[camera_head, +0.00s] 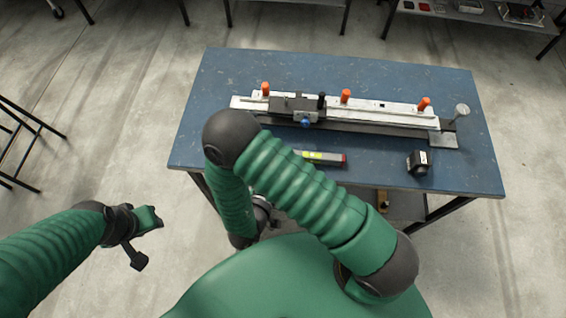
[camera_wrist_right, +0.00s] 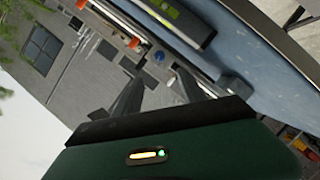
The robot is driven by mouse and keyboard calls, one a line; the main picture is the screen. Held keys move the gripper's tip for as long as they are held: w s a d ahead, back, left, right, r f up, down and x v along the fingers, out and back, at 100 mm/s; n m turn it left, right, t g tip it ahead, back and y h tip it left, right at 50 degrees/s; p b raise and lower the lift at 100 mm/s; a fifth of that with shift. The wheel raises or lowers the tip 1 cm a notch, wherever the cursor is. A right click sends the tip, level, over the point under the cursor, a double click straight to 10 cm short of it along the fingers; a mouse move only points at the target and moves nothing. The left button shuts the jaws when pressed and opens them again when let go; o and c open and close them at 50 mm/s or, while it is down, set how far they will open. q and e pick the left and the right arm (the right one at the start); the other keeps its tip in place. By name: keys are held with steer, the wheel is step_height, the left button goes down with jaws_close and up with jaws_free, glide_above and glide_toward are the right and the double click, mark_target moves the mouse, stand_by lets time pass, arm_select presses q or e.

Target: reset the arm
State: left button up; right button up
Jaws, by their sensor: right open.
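My right arm arches up in front of the blue table (camera_head: 215,85) in the head view, its forearm dropping down at the table's near left edge. My right gripper is mostly hidden behind the arm there. In the right wrist view my right gripper (camera_wrist_right: 157,92) is open, its two dark fingers apart with nothing held between them. The wrist view is tilted, with the table's underside or edge close by. My left gripper (camera_head: 146,238) hangs over bare floor left of the table, and its jaw state is unclear.
A long metal rail fixture (camera_head: 385,116) with orange knobs and a dark sliding block (camera_head: 293,106) lies across the table. A yellow-labelled bar (camera_head: 325,157) and a small black box (camera_head: 419,162) lie nearer me.

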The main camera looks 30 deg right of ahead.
stand_by(0.4)
steer(key=w+a+r+m+g+y, duration=0.25)
steer(key=w+a+y, duration=0.35)
steer(key=w+y, duration=0.35)
steer(key=s+d+r+n+g+y, duration=0.1)
steer(key=s+d+r+g, duration=0.1)
steer(key=s, duration=0.5)
steer(key=s+d+r+n+g+y, duration=0.1)
steer(key=s+d+r+g, duration=0.2)
steer(key=s, duration=0.4)
steer(key=shift+s+d+r, duration=0.25)
steer(key=shift+d+r, duration=0.55)
steer(key=shift+d, duration=0.55)
steer(key=shift+d, duration=0.1)
